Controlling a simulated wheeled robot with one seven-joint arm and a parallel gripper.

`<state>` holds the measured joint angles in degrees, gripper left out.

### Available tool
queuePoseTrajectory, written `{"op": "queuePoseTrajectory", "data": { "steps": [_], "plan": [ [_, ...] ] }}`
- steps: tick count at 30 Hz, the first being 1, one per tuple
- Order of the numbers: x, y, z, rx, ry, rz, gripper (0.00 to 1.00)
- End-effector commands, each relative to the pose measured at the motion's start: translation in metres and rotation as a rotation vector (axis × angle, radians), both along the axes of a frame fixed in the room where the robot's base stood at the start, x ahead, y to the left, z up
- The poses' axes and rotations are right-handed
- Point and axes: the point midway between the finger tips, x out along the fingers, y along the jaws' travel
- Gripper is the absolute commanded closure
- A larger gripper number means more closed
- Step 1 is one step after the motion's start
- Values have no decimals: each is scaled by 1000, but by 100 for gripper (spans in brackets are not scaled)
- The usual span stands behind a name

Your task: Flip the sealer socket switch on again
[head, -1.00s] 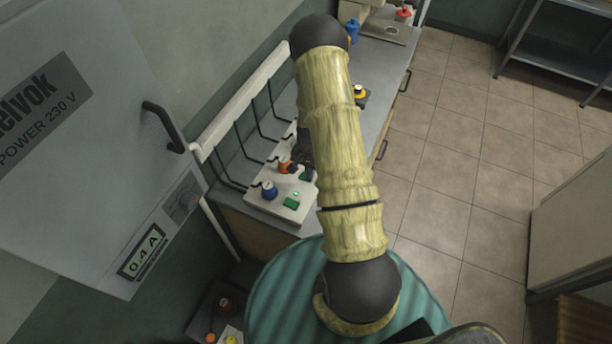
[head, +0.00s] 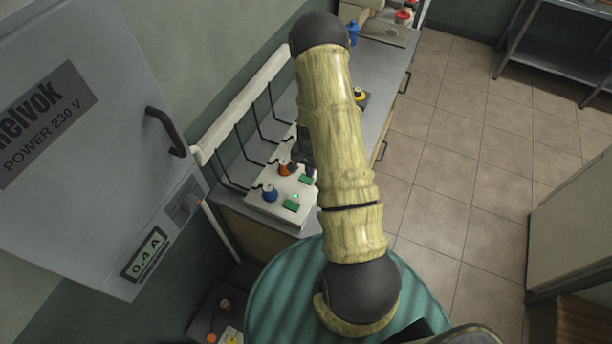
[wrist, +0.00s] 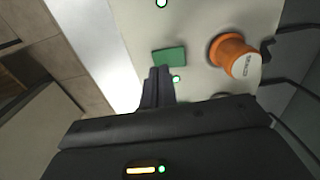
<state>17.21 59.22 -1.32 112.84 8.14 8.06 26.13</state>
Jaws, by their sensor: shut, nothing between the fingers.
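The white socket strip (head: 272,208) lies on the counter, with a blue plug (head: 269,192), an orange plug (head: 287,169) and green switches. In the wrist view the orange plug (wrist: 230,55) carries a small label, too blurred to read surely. The green switch (wrist: 169,56) beside it has a lit green light (wrist: 176,79) next to it. My gripper (wrist: 158,73) is shut and empty, its fingertips at the near edge of this switch. I cannot tell whether they touch it. In the head view my gripper (head: 303,157) is partly hidden behind my arm.
A grey power cabinet (head: 90,120) with a meter reading 0.4 A (head: 143,253) stands at the left. Black cables (head: 236,140) hang from a white wall rail behind the strip. A yellow-topped item (head: 360,97) stands farther along the counter.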

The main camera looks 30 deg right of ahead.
Motion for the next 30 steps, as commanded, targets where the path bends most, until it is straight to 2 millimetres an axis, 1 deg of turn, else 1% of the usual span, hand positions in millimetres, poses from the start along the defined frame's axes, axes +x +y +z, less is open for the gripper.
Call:
{"op": "queuePoseTrajectory", "data": {
  "steps": [1,19,30],
  "plan": [
    [0,0,6,-1,-1,0,100],
    [0,0,44,-1,-1,0,100],
    [0,0,46,0,0,0,100]
  ]
}}
